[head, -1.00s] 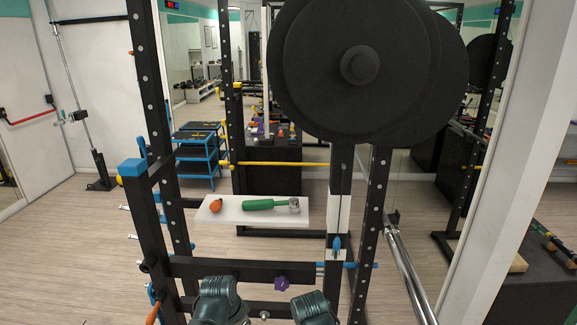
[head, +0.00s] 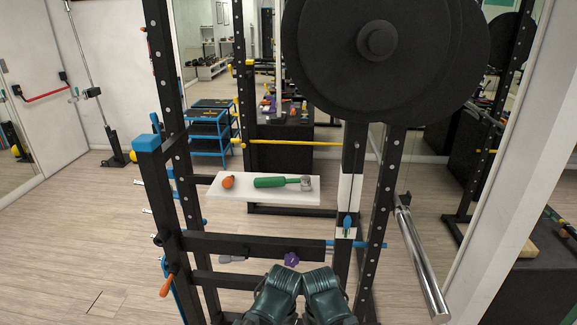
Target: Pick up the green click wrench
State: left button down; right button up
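The green click wrench (head: 270,183) lies flat on a white shelf (head: 240,195) in the head view, inside the black rack. Its thick green handle points left and its grey metal head is at the right, near the shelf's right end. An orange object (head: 228,182) with a rounded body lies on the same shelf to the left of the handle, apart from it. Two dark teal parts of my arms show side by side at the bottom edge, below and in front of the shelf. I see no gripper fingers on either arm, and nothing touches the wrench.
A black rack upright (head: 180,120) stands left of the shelf and another (head: 391,180) right of it. A black crossbar (head: 240,244) with a purple knob (head: 291,259) runs in front, lower than the shelf. Large black weight plates (head: 330,60) hang above right. A metal bar (head: 424,265) juts out at right.

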aim_at(305, 182)
jog(key=i+j, duration=0.3)
jog(key=i, duration=0.15)
jog(key=i+j, duration=0.35)
jog(key=i+l+z, duration=0.05)
jog(key=i, duration=0.05)
